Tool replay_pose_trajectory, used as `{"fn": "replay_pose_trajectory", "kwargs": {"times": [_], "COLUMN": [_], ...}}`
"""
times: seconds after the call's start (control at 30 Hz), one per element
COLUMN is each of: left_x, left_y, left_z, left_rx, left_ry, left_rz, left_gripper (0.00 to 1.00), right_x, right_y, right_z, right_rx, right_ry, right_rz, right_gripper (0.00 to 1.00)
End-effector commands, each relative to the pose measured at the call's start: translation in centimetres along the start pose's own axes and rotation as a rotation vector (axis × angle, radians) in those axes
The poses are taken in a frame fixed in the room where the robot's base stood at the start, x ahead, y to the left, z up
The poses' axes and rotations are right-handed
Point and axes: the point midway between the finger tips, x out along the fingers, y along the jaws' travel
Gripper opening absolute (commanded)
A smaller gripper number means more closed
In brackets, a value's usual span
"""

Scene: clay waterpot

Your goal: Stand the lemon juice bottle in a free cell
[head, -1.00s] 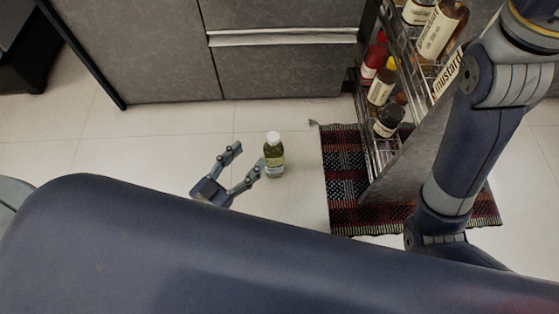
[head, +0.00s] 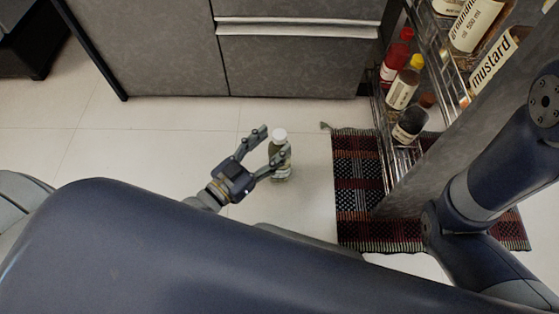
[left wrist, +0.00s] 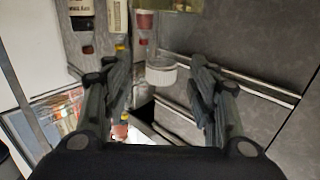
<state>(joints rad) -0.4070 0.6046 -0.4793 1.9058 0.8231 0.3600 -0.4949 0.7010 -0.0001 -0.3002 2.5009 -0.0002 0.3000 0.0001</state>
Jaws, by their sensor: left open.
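A small bottle with a white cap and pale label (head: 284,171), seemingly the lemon juice bottle, stands upright on the floor left of the rug. Its label is too small to read. My left gripper (head: 272,144) is open, its fingers pointing at the bottle, with one finger in front of its body. In the left wrist view a white round cap (left wrist: 161,73) shows between the open fingers of the left gripper (left wrist: 165,75). The pull-out wire rack (head: 421,41) at right holds several bottles; I cannot tell which cell is free. My right gripper is out of view.
A red bottle (head: 396,59), a yellow-capped bottle (head: 402,90) and a dark-capped bottle (head: 409,126) stand low in the rack. A woven rug (head: 358,190) lies below it. Grey drawers (head: 297,68) stand behind. Floor left of the bottle is clear.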

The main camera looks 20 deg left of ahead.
Motion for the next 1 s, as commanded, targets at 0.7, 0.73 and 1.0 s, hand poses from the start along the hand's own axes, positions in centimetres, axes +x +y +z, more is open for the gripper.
{"fn": "replay_pose_trajectory", "kwargs": {"times": [0.7, 0.73, 1.0], "left_x": [3.6, 3.6, 3.6], "left_y": [-0.2, -0.2, -0.2], "left_z": [0.1, 0.1, -0.1], "left_rx": [0.001, 0.001, 0.001], "left_ry": [0.0, 0.0, 0.005], "left_rz": [-0.001, -0.001, -0.002], "left_gripper": [0.19, 0.12, 0.0], "right_x": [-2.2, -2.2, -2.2], "right_y": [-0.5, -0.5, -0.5], "right_z": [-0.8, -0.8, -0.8], "right_rx": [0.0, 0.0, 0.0], "right_ry": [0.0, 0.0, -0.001], "right_rz": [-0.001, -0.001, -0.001], "right_gripper": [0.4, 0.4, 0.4]}}
